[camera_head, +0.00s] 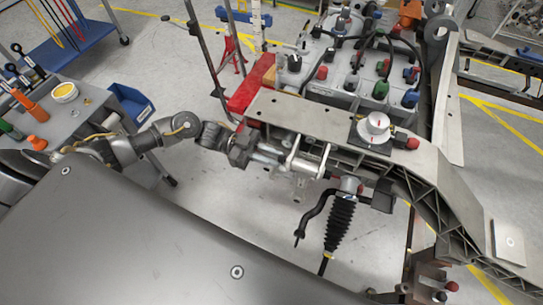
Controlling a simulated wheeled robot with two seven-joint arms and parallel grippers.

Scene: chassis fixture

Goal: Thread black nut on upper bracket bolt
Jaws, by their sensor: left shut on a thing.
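My left arm reaches in from the left, and its left gripper (266,156) is at the near left end of the chassis frame. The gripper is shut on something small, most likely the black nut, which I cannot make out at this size. A light metal upper bracket (308,158) with arms and a rod sits under the frame plate, just right of the gripper. The bolt on this bracket is too small or hidden to tell, and so is any contact with it. My right gripper is not in view.
The grey chassis frame (340,120) runs across to the lower right. A black ribbed boot (341,222) hangs below it. A red stand (252,84) is behind the gripper. A grey table (75,118) with a blue bin (131,104) stands left. Floor below the arm is clear.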

